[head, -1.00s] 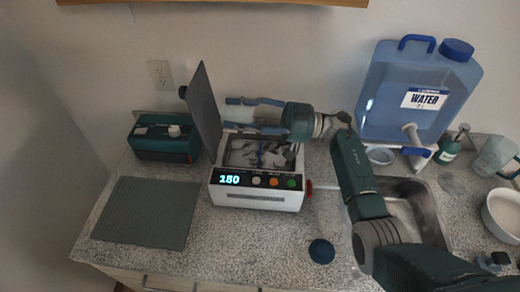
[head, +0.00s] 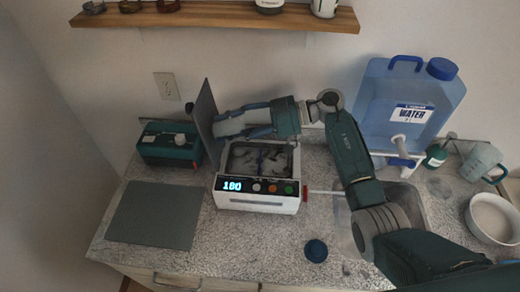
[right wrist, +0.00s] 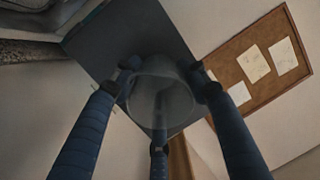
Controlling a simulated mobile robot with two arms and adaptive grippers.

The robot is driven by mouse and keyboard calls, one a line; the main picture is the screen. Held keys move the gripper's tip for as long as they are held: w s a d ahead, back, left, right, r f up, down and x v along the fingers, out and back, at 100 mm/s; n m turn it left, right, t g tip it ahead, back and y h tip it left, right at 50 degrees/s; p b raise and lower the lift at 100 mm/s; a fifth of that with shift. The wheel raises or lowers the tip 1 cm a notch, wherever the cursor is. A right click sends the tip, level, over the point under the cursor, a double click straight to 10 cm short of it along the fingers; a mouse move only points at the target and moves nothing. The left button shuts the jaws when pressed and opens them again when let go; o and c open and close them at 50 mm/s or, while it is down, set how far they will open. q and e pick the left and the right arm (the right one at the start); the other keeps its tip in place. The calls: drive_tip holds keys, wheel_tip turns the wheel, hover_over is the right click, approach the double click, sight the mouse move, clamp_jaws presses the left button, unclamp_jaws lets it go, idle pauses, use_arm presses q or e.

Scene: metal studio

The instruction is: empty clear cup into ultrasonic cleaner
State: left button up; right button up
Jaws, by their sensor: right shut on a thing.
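The clear cup (head: 232,124) is between the fingers of my right gripper (head: 228,120), lying on its side above the back of the cleaner, its far end close to the lid. In the right wrist view, the cup (right wrist: 160,92) is held by the three blue fingers, with the dark lid behind it. I cannot make out any contents in the cup. The white ultrasonic cleaner (head: 257,203) stands on the counter with its grey lid (head: 207,120) raised on the left. Its basin (head: 258,160) is open and shows pale, shiny patches. My left gripper is not in view.
A green box (head: 170,150) and a grey mat (head: 155,215) are left of the cleaner. A blue water jug (head: 390,85), a sink (head: 412,205) and a white bowl (head: 493,217) are to the right. A dark blue round object (head: 316,251) lies in front. A wooden shelf (head: 215,17) hangs above.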

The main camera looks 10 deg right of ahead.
drive_tip(key=r, duration=0.1)
drive_tip(key=r+p, duration=0.1)
drive_tip(key=r, duration=0.1)
drive_tip(key=shift+a+h+p, duration=0.3)
drive_tip(key=shift+p, duration=0.05)
drive_tip(key=shift+w+r+b, duration=0.1)
drive_tip(key=shift+r+b, duration=0.2)
drive_tip(key=shift+r, duration=0.05)
wheel_tip(320, 180, up, 15)
drive_tip(key=h, duration=0.7)
hover_over(222, 123)
wheel_tip(222, 123, down, 6)
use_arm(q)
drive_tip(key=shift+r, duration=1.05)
use_arm(e)
drive_tip(key=shift+w+a+r+g+h, duration=0.1)
drive_tip(key=shift+a+r+g+h, duration=0.15)
drive_tip(key=shift+a+r+h, duration=0.65)
drive_tip(key=shift+w+a+r+g+h, duration=0.15)
drive_tip(key=shift+a+h, duration=0.4)
drive_tip(key=shift+h, duration=0.95)
drive_tip(key=shift+s+a+r+g+h, duration=0.1)
drive_tip(key=shift+a+r+g+h, duration=0.25)
drive_tip(key=shift+a+h, duration=0.6)
drive_tip(key=shift+d+h, duration=0.25)
drive_tip(key=shift+d, duration=0.05)
